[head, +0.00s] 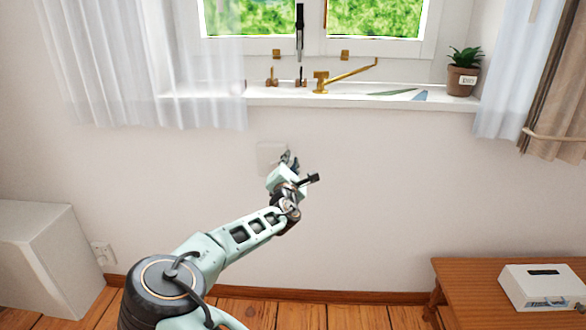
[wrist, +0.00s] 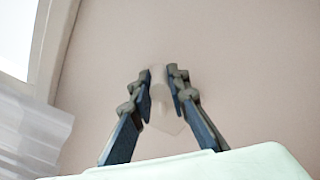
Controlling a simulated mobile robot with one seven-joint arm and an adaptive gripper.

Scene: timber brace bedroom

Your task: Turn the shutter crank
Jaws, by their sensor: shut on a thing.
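A pale, nearly wall-coloured square plate (head: 268,157) is on the wall below the window sill. In the wrist view a small pale knob or handle (wrist: 158,92) stands out from it, between the fingertips of my gripper (wrist: 163,84). I take this as the shutter crank, though its shape is mostly hidden. In the head view my gripper (head: 289,160) reaches up to the wall at the plate's right side. Its fingers are closed on the pale handle. A brass arm-like piece (head: 345,76) stands on the sill above, apart from my gripper.
The white sill (head: 300,97) lies above my gripper, with a potted plant (head: 462,80) at its right end. Curtains (head: 145,60) hang on both sides. A wooden table (head: 470,275) with a white box (head: 543,287) is at lower right. The wall around my gripper is clear.

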